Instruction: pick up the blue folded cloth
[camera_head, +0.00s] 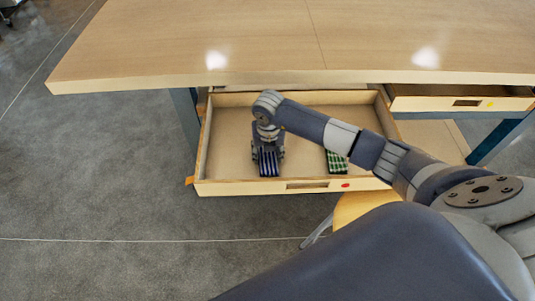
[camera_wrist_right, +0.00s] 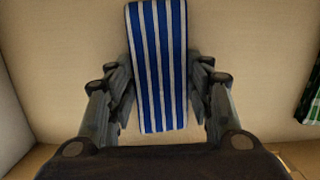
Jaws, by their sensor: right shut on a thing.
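The blue folded cloth (camera_head: 268,164) has white stripes and is in the open wooden drawer (camera_head: 304,111), left of its middle and near the front wall. My right gripper (camera_head: 268,152) reaches down into the drawer over the cloth. In the right wrist view the blue folded cloth (camera_wrist_right: 158,60) lies between the two fingers of my right gripper (camera_wrist_right: 158,85), which are shut on its sides. I cannot tell whether the cloth touches the drawer floor. My left gripper is not in view.
The wooden tabletop (camera_head: 180,40) overhangs the drawer's back. Another drawer (camera_head: 460,103) is at the right. A yellow seat (camera_head: 362,205) stands in front.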

